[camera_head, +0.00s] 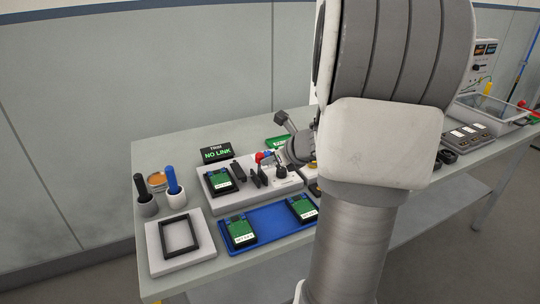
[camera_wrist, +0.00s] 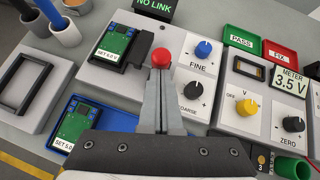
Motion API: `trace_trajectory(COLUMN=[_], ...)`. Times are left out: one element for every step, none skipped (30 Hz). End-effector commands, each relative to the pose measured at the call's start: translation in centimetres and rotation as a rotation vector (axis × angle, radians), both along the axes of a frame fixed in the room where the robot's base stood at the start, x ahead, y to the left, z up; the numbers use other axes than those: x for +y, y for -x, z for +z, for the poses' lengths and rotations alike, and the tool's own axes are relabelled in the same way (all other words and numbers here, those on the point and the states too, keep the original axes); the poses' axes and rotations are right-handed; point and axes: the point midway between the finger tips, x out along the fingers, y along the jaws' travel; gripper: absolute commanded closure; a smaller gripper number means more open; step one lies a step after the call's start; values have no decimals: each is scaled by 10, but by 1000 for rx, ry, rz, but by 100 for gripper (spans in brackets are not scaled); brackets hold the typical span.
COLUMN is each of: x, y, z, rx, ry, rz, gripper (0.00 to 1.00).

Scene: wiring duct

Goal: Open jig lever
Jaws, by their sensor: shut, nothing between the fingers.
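The jig (camera_head: 220,180) is a pale grey block holding a green board (camera_wrist: 113,47) labelled SET, with a dark clamp part (camera_wrist: 143,45) beside it. The lever's red ball knob (camera_wrist: 161,58) appears right at the tips of my gripper (camera_wrist: 161,80) in the wrist view; I cannot tell whether they touch. The lever's shaft is hidden behind the fingers. The red knob also shows in the head view (camera_head: 259,157). My fingers are shut together and empty. In the head view my arm hides part of the bench, and my gripper (camera_head: 280,156) is small there.
A blue FINE knob (camera_wrist: 203,49) and a partly hidden COARSE knob (camera_wrist: 188,88) sit right of the lever. A meter box (camera_wrist: 235,92) stands further right. A blue tray (camera_head: 268,219) with boards lies in front. A NO LINK display (camera_head: 216,154) stands behind.

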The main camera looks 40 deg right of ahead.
Motion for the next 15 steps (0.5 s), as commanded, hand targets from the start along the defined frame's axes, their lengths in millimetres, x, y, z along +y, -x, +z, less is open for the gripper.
trace_trajectory(x=[0,0,0,0,0,0,-1,-1,-1,-1,-2,-2,-2,-2,-3], y=[-2,-2,-3,-4,-5,-7,-8,-9,-10,-11,-12,-13,-15,-16,-17], z=[8,8,10,11,12,13,14,15,16,16,16,17,17,17,18], rx=[13,21,33,43,53,68,80,92,107,119,131,146,157,169,184], ry=[-4,-7,-9,-11,-15,-18,-20,-23,-27,-31,-32,-36,-38,-41,-45], rz=[2,4,4,3,2,4,4,4,4,4,4,3,4,5,4], gripper=[100,100,100,100,100,100,100,100,100,100,100,100,100,100,100])
